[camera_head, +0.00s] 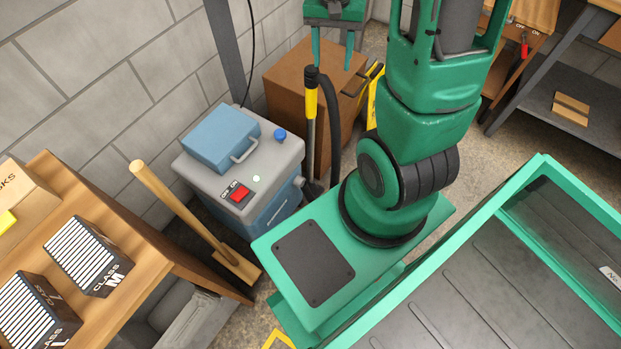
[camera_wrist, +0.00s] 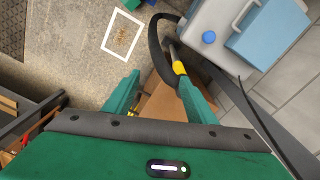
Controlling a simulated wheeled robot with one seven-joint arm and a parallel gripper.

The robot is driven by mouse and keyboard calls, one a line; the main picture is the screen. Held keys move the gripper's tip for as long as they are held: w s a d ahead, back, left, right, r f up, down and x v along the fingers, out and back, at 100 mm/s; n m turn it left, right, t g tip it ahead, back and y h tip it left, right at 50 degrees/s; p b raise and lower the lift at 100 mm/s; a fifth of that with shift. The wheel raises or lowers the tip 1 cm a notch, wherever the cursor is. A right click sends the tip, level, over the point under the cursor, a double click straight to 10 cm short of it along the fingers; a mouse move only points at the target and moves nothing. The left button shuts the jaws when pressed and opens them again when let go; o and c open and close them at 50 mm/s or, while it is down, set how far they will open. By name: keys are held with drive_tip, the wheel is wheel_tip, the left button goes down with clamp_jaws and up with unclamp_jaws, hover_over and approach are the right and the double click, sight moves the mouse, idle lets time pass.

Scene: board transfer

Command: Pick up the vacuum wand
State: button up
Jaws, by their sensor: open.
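The vacuum wand (camera_head: 311,103) stands nearly upright beside the grey and blue vacuum (camera_head: 245,160), with a black top and a yellow grip. In the wrist view the yellow part of the wand (camera_wrist: 179,67) shows just past the tip of the right finger, which seems to cover its upper end. My gripper (camera_head: 333,64) is open and empty, above and slightly behind the wand's top in the head view. In the wrist view both fingers of my gripper (camera_wrist: 158,77) are spread apart, and the wand is not between them.
A black hose (camera_head: 333,130) curves close beside the wand. A brown cabinet (camera_head: 285,75) stands behind it. A wooden-handled tool (camera_head: 180,205) leans by the workbench (camera_head: 150,215) at left. A grey post (camera_head: 226,45) rises behind the vacuum.

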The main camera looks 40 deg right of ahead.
drive_tip(key=m, duration=0.2)
approach(311, 106)
drive_tip(key=shift+w+d+f, duration=0.25)
drive_tip(key=shift+w+d, duration=0.15)
drive_tip(key=shift+w, duration=0.1)
drive_tip(key=shift+w+d+f, duration=0.25)
drive_tip(key=shift+w+d, duration=0.15)
drive_tip(key=shift+w, duration=0.1)
wheel_tip(311, 106, down, 6)
drive_tip(key=shift+r, duration=0.1)
drive_tip(key=shift+s+a+f, duration=0.1)
drive_tip(key=shift+f, duration=1.2)
drive_tip(key=shift+s+f, duration=0.15)
drive_tip(key=shift+f, duration=1.15)
drive_tip(key=c, duration=1.1)
